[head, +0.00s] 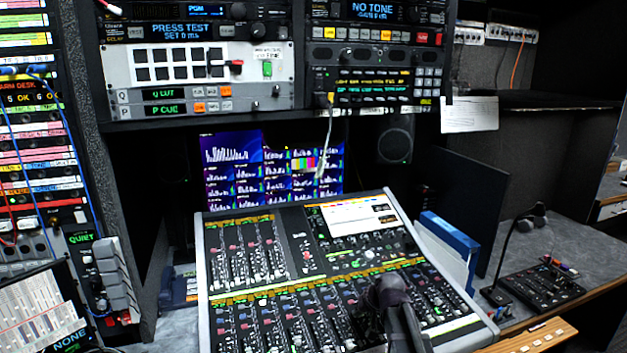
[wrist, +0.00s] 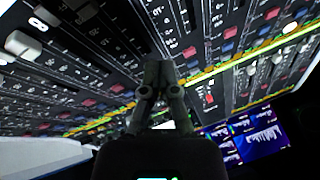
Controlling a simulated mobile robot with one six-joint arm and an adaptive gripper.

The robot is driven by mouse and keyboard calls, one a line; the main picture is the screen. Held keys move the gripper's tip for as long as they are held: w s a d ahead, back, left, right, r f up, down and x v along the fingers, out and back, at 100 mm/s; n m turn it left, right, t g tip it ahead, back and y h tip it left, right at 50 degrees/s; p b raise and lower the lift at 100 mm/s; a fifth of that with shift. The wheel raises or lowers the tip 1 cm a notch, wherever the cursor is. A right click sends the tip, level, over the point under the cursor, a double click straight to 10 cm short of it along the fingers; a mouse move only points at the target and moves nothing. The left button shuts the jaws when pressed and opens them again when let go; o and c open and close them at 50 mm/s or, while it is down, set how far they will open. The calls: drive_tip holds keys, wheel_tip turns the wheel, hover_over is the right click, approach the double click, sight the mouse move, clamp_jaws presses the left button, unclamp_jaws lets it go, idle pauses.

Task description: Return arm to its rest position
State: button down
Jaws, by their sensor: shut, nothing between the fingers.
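My gripper (wrist: 160,70) is shut and empty in the wrist view, its two fingers together in front of the mixing desk's faders and knobs. In the head view my dark arm end (head: 392,300) hangs over the lower right part of the mixing desk (head: 322,281). The fingertips are hard to make out there, and I cannot tell whether they touch the desk. My arm hides some of the desk's lower right channel strips.
Screens (head: 272,165) stand behind the desk, under rack units (head: 200,62). A blue binder (head: 452,240) stands right of the desk. A gooseneck microphone (head: 510,250) and a small control panel (head: 541,285) are on the right counter. A phone handset (head: 117,280) is at left.

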drive_tip(key=s+d+g+h+p, duration=0.1)
drive_tip(key=s+g+h, duration=0.1)
drive_tip(key=s, duration=0.8)
drive_tip(key=s+d+g+h+p, duration=0.1)
drive_tip(key=s+d+g, duration=0.1)
drive_tip(key=s, duration=0.8)
drive_tip(key=shift+d+r+g+h+p, duration=0.3)
drive_tip(key=shift+g+h, duration=0.1)
drive_tip(key=shift+g, duration=0.2)
